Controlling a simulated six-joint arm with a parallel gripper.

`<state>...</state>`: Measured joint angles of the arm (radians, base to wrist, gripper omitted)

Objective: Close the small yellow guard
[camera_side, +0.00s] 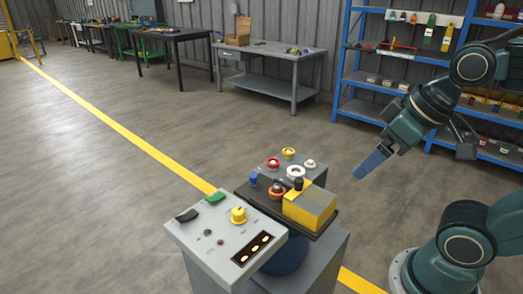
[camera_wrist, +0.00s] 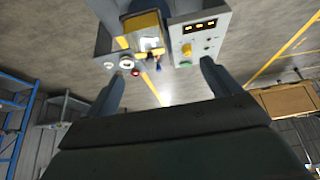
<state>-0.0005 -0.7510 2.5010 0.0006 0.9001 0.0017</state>
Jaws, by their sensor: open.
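A yellow box-like guard (camera_side: 310,207) sits at the right end of the dark top plate on the grey stand. It also shows at the top of the wrist view (camera_wrist: 143,24). I cannot tell how its cover is hinged or how far it is open. My gripper (camera_side: 368,168) is in the air to the upper right of the guard, apart from it, with its blue fingers pointing down and left. In the wrist view my gripper (camera_wrist: 162,86) has its fingers spread wide, with nothing between them.
Beside the guard are an orange-red knob (camera_side: 277,192), a blue knob (camera_side: 253,179) and a white ring (camera_side: 295,172). A sloped control panel (camera_side: 222,232) with a yellow knob (camera_side: 238,215) stands in front at left. Blue shelves (camera_side: 343,62) stand behind.

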